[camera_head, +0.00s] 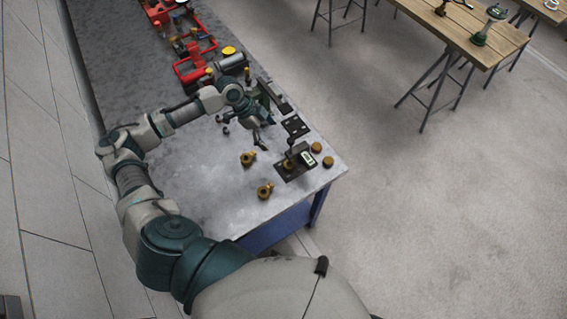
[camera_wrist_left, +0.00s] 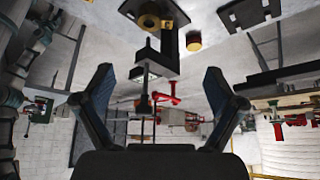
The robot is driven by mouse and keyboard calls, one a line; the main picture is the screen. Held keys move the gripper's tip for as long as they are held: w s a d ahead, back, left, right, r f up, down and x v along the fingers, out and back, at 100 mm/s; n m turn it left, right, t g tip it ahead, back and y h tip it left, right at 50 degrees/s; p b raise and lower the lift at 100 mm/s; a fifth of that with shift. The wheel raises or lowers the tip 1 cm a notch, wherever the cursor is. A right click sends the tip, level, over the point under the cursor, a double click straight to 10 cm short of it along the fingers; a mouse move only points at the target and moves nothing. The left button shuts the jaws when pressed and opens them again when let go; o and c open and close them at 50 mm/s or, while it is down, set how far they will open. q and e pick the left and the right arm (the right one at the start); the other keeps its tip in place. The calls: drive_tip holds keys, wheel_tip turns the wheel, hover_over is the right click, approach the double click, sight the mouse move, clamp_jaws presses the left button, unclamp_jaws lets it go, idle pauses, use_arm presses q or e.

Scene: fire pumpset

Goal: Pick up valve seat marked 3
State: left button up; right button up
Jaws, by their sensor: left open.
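Several brass parts lie on the grey workbench (camera_head: 200,190), and I cannot read a 3 on any of them. Two brass fittings (camera_head: 248,158) (camera_head: 265,190) lie on bare metal near the front edge. Two round brass pieces (camera_head: 316,147) (camera_head: 328,161) sit near the right corner. Another brass part (camera_head: 289,164) is on a dark fixture, and a brass ring (camera_wrist_left: 149,21) on a dark plate shows in the left wrist view. My left gripper (camera_head: 263,130) is above the bench, behind the nearer fittings. Its fingers (camera_wrist_left: 159,78) are spread and empty. My right gripper is out of view.
A dark fixture with a small display (camera_head: 307,157) stands at the bench's right corner. Red frames (camera_head: 195,60) and a grey cylinder (camera_head: 232,62) stand farther back. The bench's near left surface is clear. A wooden table (camera_head: 470,35) is well apart, across open floor.

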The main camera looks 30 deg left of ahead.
use_arm(q)
approach(290, 163)
drive_tip(key=shift+w+d+f+p, duration=0.3)
drive_tip(key=shift+w+f, duration=0.05)
drive_tip(key=shift+f, duration=0.25)
drive_tip(key=shift+w+d+f+p, duration=0.3)
drive_tip(key=shift+w+f, duration=0.1)
drive_tip(key=shift+f, duration=0.45)
drive_tip(key=x, duration=0.3)
drive_tip(key=p+x, duration=0.1)
drive_tip(key=shift+s+d+f, duration=0.2)
drive_tip(key=shift+s+d, duration=0.1)
drive_tip(key=shift+s, duration=0.05)
drive_tip(key=shift+d+f, duration=0.2)
drive_tip(key=shift+f, duration=0.05)
drive_tip(key=shift+c, duration=0.9)
drive_tip(key=shift+a, duration=0.15)
drive_tip(key=c, duration=1.4)
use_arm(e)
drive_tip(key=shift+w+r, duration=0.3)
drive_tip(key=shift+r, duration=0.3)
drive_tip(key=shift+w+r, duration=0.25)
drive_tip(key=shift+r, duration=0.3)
